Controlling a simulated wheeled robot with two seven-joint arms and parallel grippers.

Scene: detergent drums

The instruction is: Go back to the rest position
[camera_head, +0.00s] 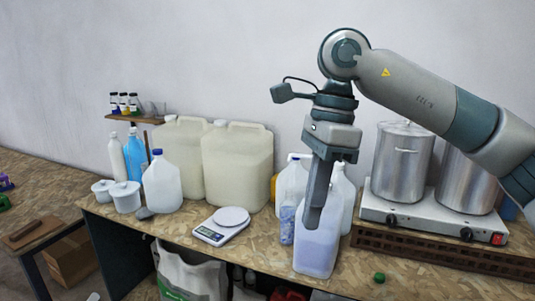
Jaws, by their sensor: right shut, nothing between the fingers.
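My right arm comes in from the right and bends down at the wrist. My right gripper (313,222) points down and is shut, with nothing between its fingers. Its fingertips are in front of or at a translucent white container (318,250) with a pale blue content, standing near the front edge of the bench; I cannot tell whether they touch it or are inside it. My left gripper does not show.
The wooden bench (262,240) holds a scale (222,226), two large drums (237,165), a blue-capped jug (161,185) and more bottles behind my gripper. A hot plate (430,212) with metal pots (401,160) stands right. A green cap (379,278) lies near the front edge.

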